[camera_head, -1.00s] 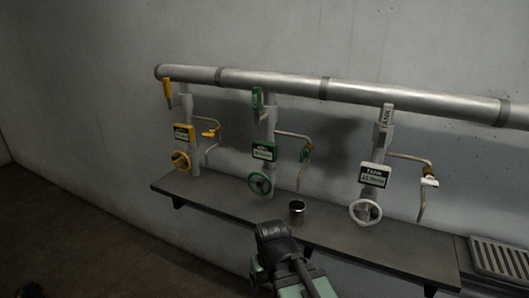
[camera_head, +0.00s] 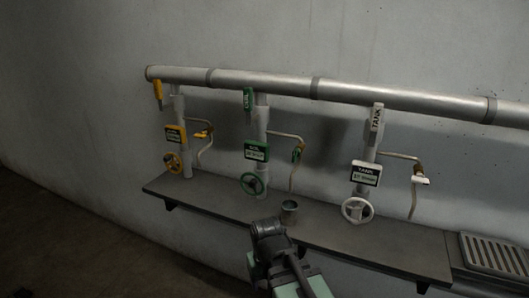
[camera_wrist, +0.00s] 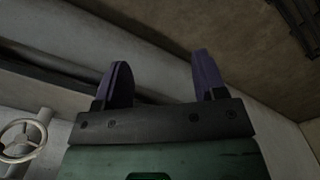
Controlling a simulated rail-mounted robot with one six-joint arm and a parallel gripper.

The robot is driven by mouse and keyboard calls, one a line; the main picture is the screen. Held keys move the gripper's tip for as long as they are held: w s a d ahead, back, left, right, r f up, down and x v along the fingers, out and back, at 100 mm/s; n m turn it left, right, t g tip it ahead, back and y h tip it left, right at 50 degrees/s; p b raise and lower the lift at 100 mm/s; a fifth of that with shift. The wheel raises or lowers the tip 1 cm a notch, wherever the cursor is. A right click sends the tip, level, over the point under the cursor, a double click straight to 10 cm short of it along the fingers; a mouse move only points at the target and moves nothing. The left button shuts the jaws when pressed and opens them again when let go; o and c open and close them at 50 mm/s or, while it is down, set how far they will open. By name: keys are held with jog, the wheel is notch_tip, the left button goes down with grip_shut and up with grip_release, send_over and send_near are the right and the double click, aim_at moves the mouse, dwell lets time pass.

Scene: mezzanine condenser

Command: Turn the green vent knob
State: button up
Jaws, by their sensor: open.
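The green valve line hangs from the pipe in the middle of the head view. It has a green handwheel (camera_head: 254,184), a green-framed label (camera_head: 256,151), a green tag (camera_head: 248,98) and a small green fitting (camera_head: 297,153) on a bent side tube. I cannot tell which green part is the vent knob. In the wrist view my gripper (camera_wrist: 162,78) is open, with two purple-dark fingers apart and nothing between them. In the head view my arm's end is low, in front of the shelf, apart from the green parts. No green valve part shows in the wrist view.
A yellow handwheel (camera_head: 173,162) is left of the green line and a white TANK handwheel (camera_head: 357,210) is right. A metal cup (camera_head: 289,212) stands on the shelf (camera_head: 330,228) near my arm. The pipe (camera_head: 270,86) runs above; a grate (camera_head: 490,252) is at right.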

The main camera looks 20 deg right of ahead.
jog(key=w+d+h, duration=0.1)
jog(key=w+d, duration=0.2)
jog(key=w+d+r+n+t+h, duration=0.1)
jog(key=w+d+h, duration=0.1)
jog(key=w+d, duration=0.1)
jog(key=w+d+r+n+h, duration=0.1)
jog(key=w+d, duration=0.2)
jog(key=shift+r+t+h, duration=0.1)
jog(key=shift+t+h, duration=0.3)
jog(key=c, duration=0.4)
jog(key=n+t+h, duration=0.7)
jog(key=n+t, duration=0.4)
jog(key=n, duration=1.4)
send_near(295, 155)
jog(key=x, duration=0.2)
jog(key=shift+m, duration=0.3)
jog(key=x, duration=1.1)
jog(key=shift+w+a, duration=0.2)
grip_shut()
